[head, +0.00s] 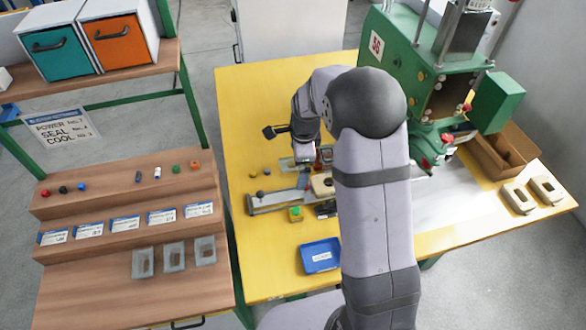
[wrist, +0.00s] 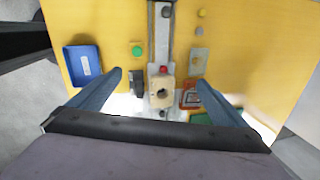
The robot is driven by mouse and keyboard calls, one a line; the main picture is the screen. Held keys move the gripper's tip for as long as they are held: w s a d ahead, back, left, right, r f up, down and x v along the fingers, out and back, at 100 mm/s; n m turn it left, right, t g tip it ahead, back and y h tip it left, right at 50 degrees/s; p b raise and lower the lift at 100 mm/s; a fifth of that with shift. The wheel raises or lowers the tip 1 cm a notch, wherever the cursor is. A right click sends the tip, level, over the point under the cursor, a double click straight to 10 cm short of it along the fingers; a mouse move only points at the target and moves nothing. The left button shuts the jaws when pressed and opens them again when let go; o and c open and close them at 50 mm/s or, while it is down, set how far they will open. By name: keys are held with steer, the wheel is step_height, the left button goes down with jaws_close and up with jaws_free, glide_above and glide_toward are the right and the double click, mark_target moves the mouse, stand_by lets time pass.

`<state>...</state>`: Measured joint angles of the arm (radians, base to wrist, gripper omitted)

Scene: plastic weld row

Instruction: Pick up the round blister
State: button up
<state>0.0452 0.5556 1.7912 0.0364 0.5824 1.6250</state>
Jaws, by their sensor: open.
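My gripper (wrist: 158,84) is open, its two blue-grey fingers spread wide and empty above the yellow bench in the wrist view. Between and beyond the fingertips lies a cream fixture block (wrist: 161,94) with a dark round opening, on a grey rail. A small pale, clear-looking piece (wrist: 199,62) lies right of the rail and may be the round blister; its shape is too small to be sure. It seems to show in the head view (head: 287,163) beside my wrist. A red-framed piece (wrist: 190,97) lies near the right finger.
A blue tray (wrist: 84,66) lies to the left, with a green button (wrist: 137,51) nearer the rail. The green press (head: 440,70) stands at the back right. A cardboard box (head: 497,155) and beige frames (head: 532,195) lie at the right. A wooden stepped shelf (head: 100,275) stands left.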

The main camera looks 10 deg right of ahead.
steer(key=w+d+f+m+t+b, duration=0.1)
steer(key=w+f+m+b, duration=0.1)
steer(key=w+f+m, duration=0.55)
steer(key=m+t+b, duration=0.1)
steer(key=m, duration=0.8)
glide_toward(292, 166)
steer(key=shift+s+a, duration=0.15)
steer(key=shift+f, duration=0.1)
steer(key=shift+w+f+p, duration=0.3)
steer(key=shift+f+p, duration=0.25)
steer(key=shift+f, duration=0.1)
steer(key=shift+x, duration=1.8)
steer(key=shift+w, duration=0.1)
steer(key=c, duration=1.1)
